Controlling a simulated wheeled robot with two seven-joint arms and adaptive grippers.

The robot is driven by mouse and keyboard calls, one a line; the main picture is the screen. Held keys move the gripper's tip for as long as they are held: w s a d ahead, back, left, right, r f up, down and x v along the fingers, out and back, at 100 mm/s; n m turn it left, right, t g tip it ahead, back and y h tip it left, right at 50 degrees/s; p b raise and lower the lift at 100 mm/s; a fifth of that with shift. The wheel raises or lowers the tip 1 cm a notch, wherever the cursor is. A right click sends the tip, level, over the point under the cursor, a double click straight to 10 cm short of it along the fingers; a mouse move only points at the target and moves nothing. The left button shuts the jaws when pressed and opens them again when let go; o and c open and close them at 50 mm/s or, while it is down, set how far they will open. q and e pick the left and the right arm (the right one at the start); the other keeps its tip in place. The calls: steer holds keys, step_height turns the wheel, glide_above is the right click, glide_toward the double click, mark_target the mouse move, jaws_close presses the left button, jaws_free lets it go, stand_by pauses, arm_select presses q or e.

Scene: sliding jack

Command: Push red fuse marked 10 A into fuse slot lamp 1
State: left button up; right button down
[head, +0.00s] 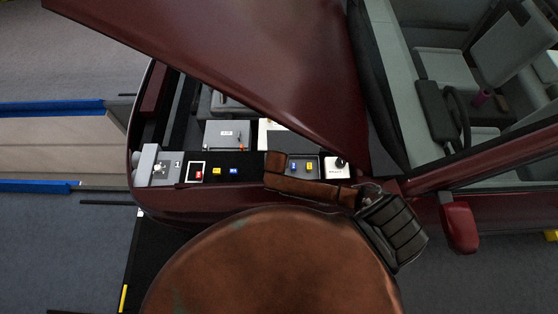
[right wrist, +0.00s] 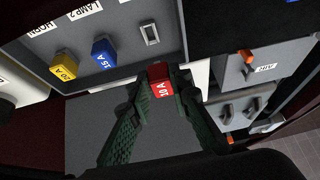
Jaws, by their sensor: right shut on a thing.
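The red fuse marked 10 A (right wrist: 160,85) is between the green fingertips of my right gripper (right wrist: 161,82), which is shut on it. The fuse panel (right wrist: 70,22) carries a yellow 20 A fuse (right wrist: 64,64) and a blue 15 A fuse (right wrist: 104,52), with labels HORN and LAMP 2. An empty slot (right wrist: 149,32) is at its right; its label is cut off. The held fuse appears just below this slot and apart from it. In the head view the fuse panel (head: 303,176) is partly hidden by my right arm, which also hides the gripper. My left gripper is out of view.
An AIR box (head: 227,137) stands behind the dark shelf. Small red (head: 199,175), yellow (head: 217,171) and blue (head: 234,171) pieces sit on the shelf. A grey unit (head: 160,167) is at left, a white box (head: 337,172) at right. The open hood (head: 230,50) overhangs the bay.

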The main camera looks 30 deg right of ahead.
steer(key=shift+a+f, duration=0.3)
steer(key=shift+f, duration=0.4)
steer(key=shift+s+a+f+b, duration=0.15)
steer(key=shift+f+b, duration=0.1)
steer(key=shift+b, duration=0.2)
steer(key=shift+s+d+f+b, duration=0.35)
steer(key=shift+s+f+b, duration=0.05)
steer(key=shift+s+f, duration=0.15)
steer(key=shift+w+d+f+b, duration=0.2)
steer(key=shift+f+b, duration=0.1)
steer(key=shift+f, duration=0.3)
steer(key=shift+w+a+f, duration=0.1)
steer(key=shift+a+f, duration=0.05)
steer(key=shift+a, duration=0.3)
steer(key=shift+d, duration=0.3)
steer(key=shift+a, duration=0.2)
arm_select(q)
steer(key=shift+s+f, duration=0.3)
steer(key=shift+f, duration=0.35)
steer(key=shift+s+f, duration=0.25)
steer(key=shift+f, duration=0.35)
